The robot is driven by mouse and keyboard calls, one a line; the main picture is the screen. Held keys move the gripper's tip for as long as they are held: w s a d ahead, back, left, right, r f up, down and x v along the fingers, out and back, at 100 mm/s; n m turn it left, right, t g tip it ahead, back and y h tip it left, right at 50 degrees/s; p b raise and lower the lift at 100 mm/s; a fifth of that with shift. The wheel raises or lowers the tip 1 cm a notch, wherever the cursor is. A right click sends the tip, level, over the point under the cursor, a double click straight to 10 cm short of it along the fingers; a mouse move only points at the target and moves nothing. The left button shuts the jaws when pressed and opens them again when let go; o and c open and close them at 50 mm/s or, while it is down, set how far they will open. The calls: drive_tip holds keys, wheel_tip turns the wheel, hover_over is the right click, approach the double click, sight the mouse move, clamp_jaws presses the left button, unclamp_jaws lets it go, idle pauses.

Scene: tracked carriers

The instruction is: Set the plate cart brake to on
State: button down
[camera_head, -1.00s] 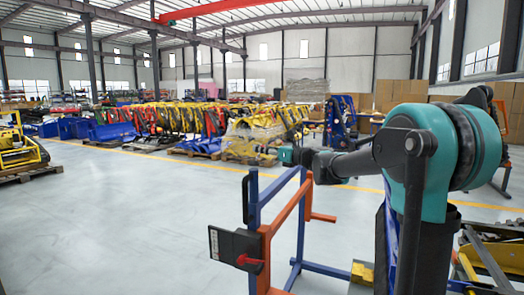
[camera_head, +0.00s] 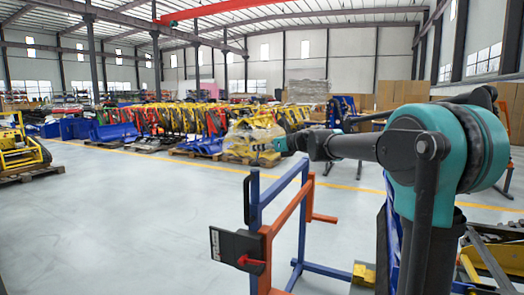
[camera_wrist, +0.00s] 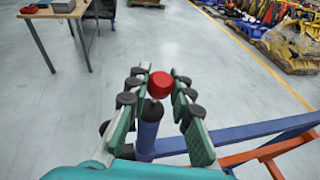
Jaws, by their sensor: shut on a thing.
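The plate cart is a blue (camera_head: 254,215) and orange (camera_head: 264,270) tube frame in front of me in the head view. A black box (camera_head: 227,243) with a white label is fixed near its lower left, and a red handle (camera_head: 250,261) sits on the box's lower right. My gripper (camera_wrist: 160,80) has its teal fingers on both sides of a red rounded knob (camera_wrist: 160,85).
A wooden table (camera_wrist: 62,13) with grey and red items stands at the wrist view's upper left. Pallets of machines (camera_head: 250,145) stand far behind the cart. A yellow machine on a pallet (camera_head: 20,150) is at far left. The floor left of the cart is clear.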

drive_tip(key=a+g+h, duration=0.1)
drive_tip(key=h, duration=0.1)
drive_tip(key=w+a+g+h, duration=0.1)
drive_tip(key=a, duration=0.1)
drive_tip(key=shift+r+n+h, duration=0.15)
drive_tip(key=shift+n+h, duration=0.25)
drive_tip(key=shift+w+a+f+n+g+h, duration=0.15)
drive_tip(key=shift+w+a+f+g+h, duration=0.3)
drive_tip(key=shift+h, duration=0.6)
drive_tip(key=shift+w+a+f+n+g+h, duration=0.15)
drive_tip(key=shift+a+g+h, duration=0.3)
drive_tip(key=shift+a+h, duration=0.5)
drive_tip(key=shift+s+d, duration=0.1)
drive_tip(key=shift+d, duration=0.05)
drive_tip(key=c, duration=1.3)
unclamp_jaws()
drive_tip(key=v, duration=1.2)
